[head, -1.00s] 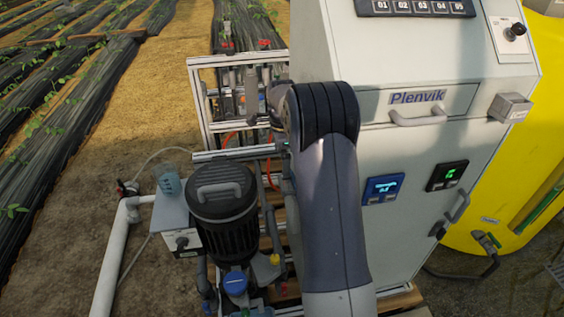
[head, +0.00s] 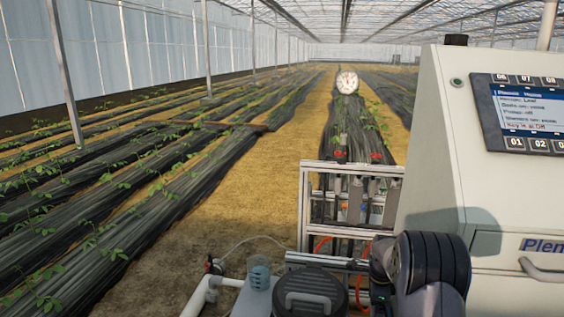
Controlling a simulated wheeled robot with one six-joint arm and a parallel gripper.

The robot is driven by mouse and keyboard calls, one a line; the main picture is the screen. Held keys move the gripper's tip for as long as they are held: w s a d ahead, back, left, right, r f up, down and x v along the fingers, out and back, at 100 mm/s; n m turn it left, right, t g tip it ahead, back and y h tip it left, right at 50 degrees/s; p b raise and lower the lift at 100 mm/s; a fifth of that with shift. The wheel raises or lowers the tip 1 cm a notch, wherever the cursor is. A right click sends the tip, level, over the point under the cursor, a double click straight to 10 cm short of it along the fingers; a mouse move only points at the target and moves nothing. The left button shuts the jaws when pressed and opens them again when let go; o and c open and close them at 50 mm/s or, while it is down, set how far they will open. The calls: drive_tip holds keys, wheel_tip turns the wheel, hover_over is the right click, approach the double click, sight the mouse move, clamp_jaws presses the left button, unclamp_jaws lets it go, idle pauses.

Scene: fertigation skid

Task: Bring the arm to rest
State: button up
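My arm (head: 432,272) shows at the bottom right of the head view, in front of the light grey control cabinet (head: 440,175). Its dark ribbed joint is at the top, and a smaller dark arm part with a small green light sits to its left. My gripper's fingers do not show, so what they hold, if anything, is hidden.
The aluminium-framed skid (head: 305,215) stands left of the cabinet. A dark-lidded canister (head: 307,292), a clear beaker (head: 259,272) and white pipe (head: 203,296) are at the bottom. A round white gauge (head: 347,82) shows above the skid.

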drive_tip(key=shift+r+p, duration=0.7)
drive_tip(key=shift+r, duration=0.25)
drive_tip(key=shift+f, duration=0.15)
drive_tip(key=shift+f+b, duration=0.9)
wheel_tip(320, 180, up, 10)
drive_tip(key=p, duration=0.1)
wheel_tip(320, 180, down, 11)
drive_tip(key=shift+r+b, duration=0.2)
drive_tip(key=shift+b, duration=0.1)
wheel_tip(320, 180, up, 17)
drive_tip(key=p, duration=1)
drive_tip(key=shift+f, duration=0.2)
